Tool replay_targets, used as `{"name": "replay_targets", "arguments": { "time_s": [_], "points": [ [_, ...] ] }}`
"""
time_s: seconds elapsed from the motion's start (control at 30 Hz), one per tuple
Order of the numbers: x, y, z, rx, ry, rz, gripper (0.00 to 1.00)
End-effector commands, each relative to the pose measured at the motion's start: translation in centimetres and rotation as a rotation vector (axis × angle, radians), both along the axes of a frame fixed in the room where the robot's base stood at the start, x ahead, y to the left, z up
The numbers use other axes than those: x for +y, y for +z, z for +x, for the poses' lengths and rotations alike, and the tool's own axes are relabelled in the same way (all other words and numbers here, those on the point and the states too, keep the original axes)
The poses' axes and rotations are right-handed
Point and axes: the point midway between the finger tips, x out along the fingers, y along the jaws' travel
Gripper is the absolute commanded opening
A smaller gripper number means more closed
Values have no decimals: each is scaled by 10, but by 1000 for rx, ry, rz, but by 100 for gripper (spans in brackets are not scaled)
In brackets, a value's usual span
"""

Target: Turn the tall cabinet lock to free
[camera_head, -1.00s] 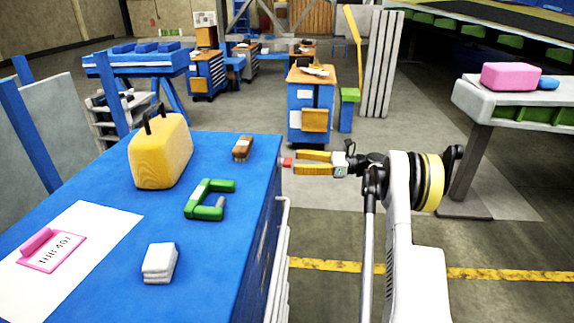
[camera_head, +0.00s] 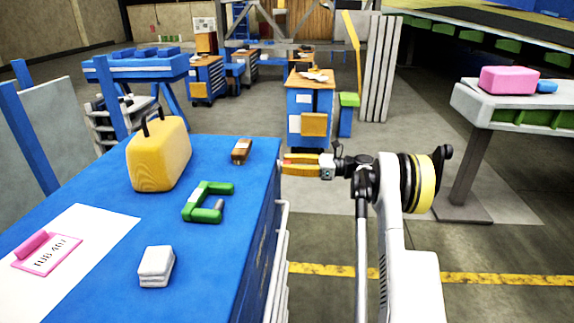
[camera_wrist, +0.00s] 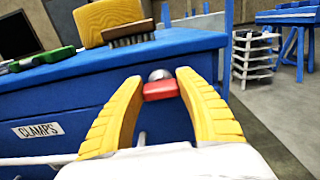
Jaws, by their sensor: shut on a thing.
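The tall cabinet (camera_head: 262,215) is blue, with its face at the right side of its top in the head view. In the wrist view the cabinet's front (camera_wrist: 60,105) carries a CLAMPS label. Its lock (camera_wrist: 161,90) shows there as a red handle with a round silver part behind it, just below the top edge. My gripper (camera_head: 285,164) is at the cabinet face in the head view. In the wrist view my yellow fingers (camera_wrist: 161,84) are shut on the red lock handle, one on each side. The handle's exact angle is hard to tell.
On the cabinet top are a yellow case (camera_head: 160,155), a brush (camera_head: 241,150), a green clamp (camera_head: 206,203), a white block stack (camera_head: 156,266) and a pink tag (camera_head: 45,253). Pale rails (camera_head: 280,245) run along the face. Open floor lies right of the cabinet.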

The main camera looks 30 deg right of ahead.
Motion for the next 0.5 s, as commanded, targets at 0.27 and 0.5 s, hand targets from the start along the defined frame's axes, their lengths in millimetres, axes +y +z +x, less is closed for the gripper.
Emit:
{"name": "replay_targets", "arguments": {
  "time_s": [0.27, 0.5],
  "points": [
    [1, 0, 0, -44, 1, -30, 11],
    [2, 0, 0, -172, 1, -117, 11]
  ]
}}
